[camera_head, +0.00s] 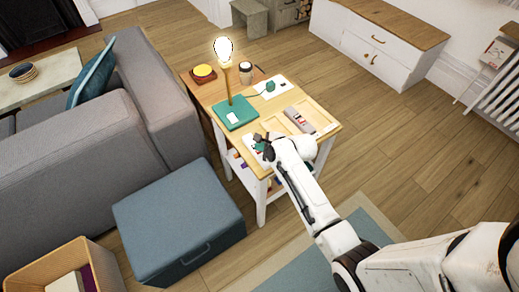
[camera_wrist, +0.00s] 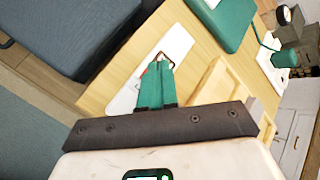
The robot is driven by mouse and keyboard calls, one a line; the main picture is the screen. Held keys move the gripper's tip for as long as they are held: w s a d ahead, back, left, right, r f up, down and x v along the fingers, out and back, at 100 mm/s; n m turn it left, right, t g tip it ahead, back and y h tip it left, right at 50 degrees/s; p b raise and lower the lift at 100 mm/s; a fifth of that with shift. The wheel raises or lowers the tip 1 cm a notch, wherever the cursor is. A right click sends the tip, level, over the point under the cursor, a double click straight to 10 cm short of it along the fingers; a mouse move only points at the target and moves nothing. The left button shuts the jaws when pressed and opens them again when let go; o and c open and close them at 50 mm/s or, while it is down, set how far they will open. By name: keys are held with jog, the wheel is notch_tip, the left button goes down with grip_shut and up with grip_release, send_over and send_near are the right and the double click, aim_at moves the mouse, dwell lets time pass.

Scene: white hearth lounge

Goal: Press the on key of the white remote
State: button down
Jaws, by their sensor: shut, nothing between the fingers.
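A white remote (camera_wrist: 179,44) lies flat on the wooden side table (camera_wrist: 205,62), near the table's front-left edge. In the head view, part of the remote (camera_head: 250,139) shows beside my gripper (camera_head: 261,146), which hides the rest. In the wrist view, my gripper (camera_wrist: 161,62) has its green fingers together and empty, with the tips over the middle of the remote. A small red mark shows by the fingertips. The fingers cover that part, so I cannot make out the on key or tell whether the tips touch the remote.
A lit lamp with a teal base (camera_head: 237,113) stands behind the remote. A grey device (camera_head: 299,120) lies to the right. A yellow-topped item (camera_head: 204,72), a cup (camera_head: 246,70) and a white strip (camera_head: 270,88) stand farther back. A blue ottoman (camera_head: 178,216) is at left.

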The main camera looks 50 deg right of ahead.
aim_at(261, 154)
jog(key=shift+r+p, duration=0.55)
jog(key=shift+r, duration=0.05)
notch_tip(261, 154, up, 5)
jog(key=p, duration=0.5)
dwell(0.9)
jog(key=shift+s+a, duration=0.15)
jog(key=shift+a, duration=0.1)
jog(key=s+a+r+n+g, duration=0.4)
jog(key=s+a+n, duration=0.3)
jog(key=s+n, duration=0.5)
jog(key=s+a+r+n+g, duration=0.4)
jog(key=s+a+n, duration=0.3)
jog(key=s+n, duration=0.6)
jog(key=shift+a+n, duration=0.15)
jog(key=shift+n, duration=0.95)
